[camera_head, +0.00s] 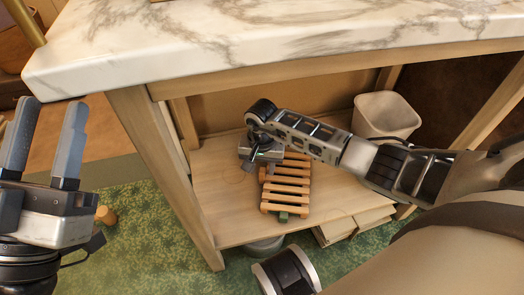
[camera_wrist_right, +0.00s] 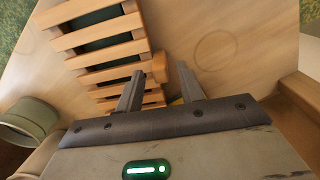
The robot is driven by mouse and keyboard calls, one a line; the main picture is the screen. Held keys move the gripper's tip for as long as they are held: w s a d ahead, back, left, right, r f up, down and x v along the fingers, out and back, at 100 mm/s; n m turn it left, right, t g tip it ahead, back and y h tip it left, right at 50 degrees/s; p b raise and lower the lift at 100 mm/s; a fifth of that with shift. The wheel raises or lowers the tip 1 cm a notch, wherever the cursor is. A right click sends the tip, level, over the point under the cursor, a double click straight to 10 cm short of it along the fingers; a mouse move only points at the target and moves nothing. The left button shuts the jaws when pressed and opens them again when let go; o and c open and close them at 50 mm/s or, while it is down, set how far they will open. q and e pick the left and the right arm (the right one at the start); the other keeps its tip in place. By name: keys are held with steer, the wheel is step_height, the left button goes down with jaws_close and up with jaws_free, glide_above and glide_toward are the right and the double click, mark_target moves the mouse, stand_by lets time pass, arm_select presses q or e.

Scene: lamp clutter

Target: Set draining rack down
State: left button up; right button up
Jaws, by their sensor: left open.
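The draining rack (camera_head: 287,184), with light wooden slats and green parts beneath, is on the wooden lower shelf (camera_head: 225,190) under the marble top. In the right wrist view the rack (camera_wrist_right: 104,45) fills the upper left. My right gripper (camera_head: 262,160) is at the rack's back left end. In the wrist view its fingers (camera_wrist_right: 160,75) are spread, with the end of the rack's side rail between their tips and a visible gap. Whether either finger touches the rail is unclear. My left gripper (camera_head: 46,140) is open and empty, left of the table, away from the rack.
A pale bin (camera_head: 386,116) stands at the back right of the shelf. The marble tabletop (camera_head: 240,45) overhangs my right arm, and a wooden leg (camera_head: 165,175) stands left of the rack. Below are a round container (camera_head: 263,246) and wooden pieces (camera_head: 352,226).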

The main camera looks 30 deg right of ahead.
arm_select(q)
step_height(320, 180, down, 8)
steer(key=s+n+g+y+p, duration=0.1)
steer(key=n+g+y+p, duration=0.3)
steer(key=n, duration=0.3)
steer(key=shift+s+d+g, duration=0.3)
steer(key=shift+s+d, duration=0.05)
steer(key=shift+d, duration=0.05)
arm_select(e)
step_height(320, 180, up, 11)
steer(key=shift+r, duration=0.15)
arm_select(q)
steer(key=shift+f, duration=0.1)
